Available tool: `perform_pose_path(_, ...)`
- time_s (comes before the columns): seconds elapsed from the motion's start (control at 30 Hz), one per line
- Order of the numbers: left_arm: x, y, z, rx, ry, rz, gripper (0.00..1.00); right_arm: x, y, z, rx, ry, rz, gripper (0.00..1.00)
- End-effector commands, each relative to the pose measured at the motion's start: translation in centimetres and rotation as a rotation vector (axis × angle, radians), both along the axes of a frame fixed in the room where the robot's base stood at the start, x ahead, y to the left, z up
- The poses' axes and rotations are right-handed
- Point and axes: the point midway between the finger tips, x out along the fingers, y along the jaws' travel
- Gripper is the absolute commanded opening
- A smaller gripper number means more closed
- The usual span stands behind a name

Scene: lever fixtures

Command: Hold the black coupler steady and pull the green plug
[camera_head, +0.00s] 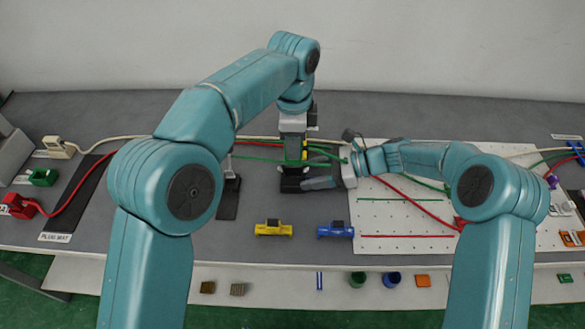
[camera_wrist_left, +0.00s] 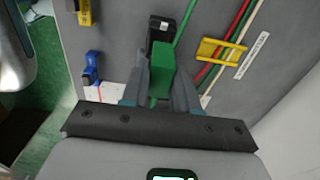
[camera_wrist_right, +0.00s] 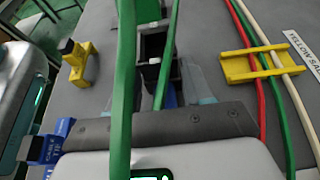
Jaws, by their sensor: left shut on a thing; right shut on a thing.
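The green plug (camera_wrist_left: 160,78) is between the two fingers of my left gripper (camera_wrist_left: 160,92) in the left wrist view. In the head view my left gripper (camera_head: 292,152) points down and is shut on it. The black coupler (camera_wrist_right: 152,48) shows in the right wrist view near the fingertips of my right gripper (camera_wrist_right: 155,82), which is shut on it. In the head view the coupler (camera_head: 291,184) sits below the left gripper, and my right gripper (camera_head: 318,183) reaches it from the right. I cannot tell whether plug and coupler still touch.
A yellow clamp (camera_head: 273,229) and a blue clamp (camera_head: 335,231) stand in front on the grey table. A white pegboard (camera_head: 400,215) lies to the right. A yellow cable saddle (camera_wrist_right: 258,63) holds several cables. A green cable (camera_wrist_right: 124,85) crosses close before the right wrist camera.

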Motion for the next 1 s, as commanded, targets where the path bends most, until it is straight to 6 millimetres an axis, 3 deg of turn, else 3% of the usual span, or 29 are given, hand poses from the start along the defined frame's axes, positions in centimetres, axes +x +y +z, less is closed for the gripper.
perform_pose_path(0.3,0.0,0.0,0.9,0.0,0.0,0.0,0.0,0.0,0.0,0.0,-0.001,0.0,0.0,0.14)
perform_pose_path(0.33,0.0,0.0,0.9,0.0,0.0,0.0,0.0,0.0,0.0,0.0,-0.001,0.0,0.0,0.57)
perform_pose_path(0.4,0.0,0.0,0.9,0.0,0.0,0.0,0.0,0.0,0.0,0.0,0.0,0.0,0.0,0.8)
perform_pose_path(0.77,0.0,0.0,0.9,0.0,0.0,0.0,0.0,0.0,-0.5,0.2,0.001,-0.001,-0.002,0.8)
perform_pose_path(1.0,0.0,0.0,0.9,0.0,0.0,0.0,0.0,0.1,-4.8,2.0,-0.001,-0.004,-0.005,0.8)
